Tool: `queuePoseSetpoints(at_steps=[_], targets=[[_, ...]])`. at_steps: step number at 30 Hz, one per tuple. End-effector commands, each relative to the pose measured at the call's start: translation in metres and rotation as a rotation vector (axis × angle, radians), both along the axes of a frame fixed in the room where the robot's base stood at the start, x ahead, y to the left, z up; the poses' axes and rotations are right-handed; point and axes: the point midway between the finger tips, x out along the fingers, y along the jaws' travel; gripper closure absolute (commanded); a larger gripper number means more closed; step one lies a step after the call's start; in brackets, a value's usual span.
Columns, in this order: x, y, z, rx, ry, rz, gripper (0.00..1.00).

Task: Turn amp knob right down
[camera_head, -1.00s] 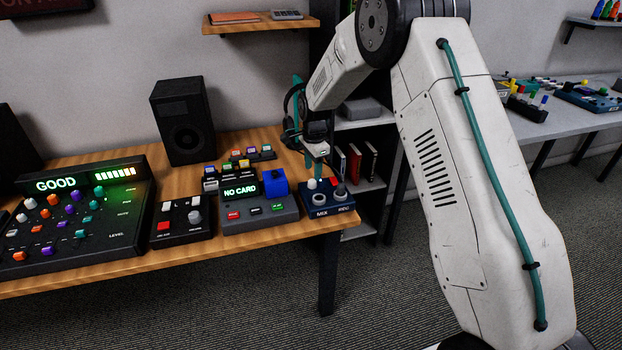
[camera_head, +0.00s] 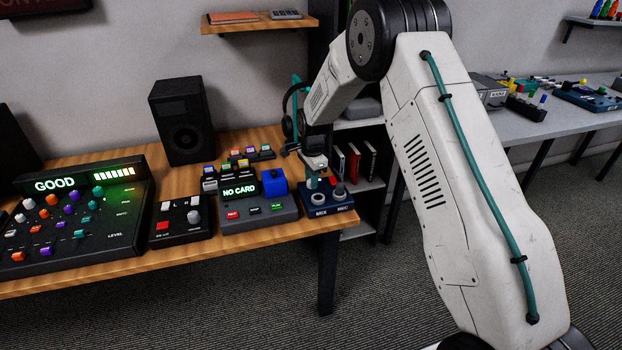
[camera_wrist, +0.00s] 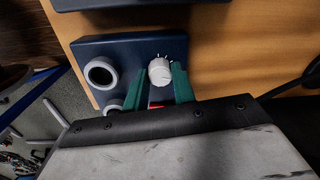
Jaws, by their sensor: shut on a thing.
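The amp is a small dark blue box (camera_head: 327,202) at the right end of the wooden table, with lettering on its front edge; it also shows in the wrist view (camera_wrist: 118,50). In the wrist view a white knob (camera_wrist: 160,72) with tick marks around it stands on the box's top. My gripper (camera_wrist: 158,76) has its teal fingers on both sides of the knob, shut on it. In the head view my gripper (camera_head: 315,178) is down over the box and hides most of the knob.
Two grey ring sockets (camera_wrist: 101,73) sit beside the knob on the same box. A grey "NO CARD" unit (camera_head: 258,208) with a blue block (camera_head: 274,182) stands close to its left. A mixer reading "GOOD" (camera_head: 80,215) and a black speaker (camera_head: 182,122) are farther left.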

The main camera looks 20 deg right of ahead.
Motion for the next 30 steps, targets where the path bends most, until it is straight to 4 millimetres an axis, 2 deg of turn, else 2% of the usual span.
queuePoseSetpoints(at_steps=[11, 30], targets=[[0.0004, 0.0000, 0.0003, 0.000, -0.001, 0.135, 0.97], [0.0009, -0.0011, 0.0003, 0.000, -0.002, 0.722, 0.97]])
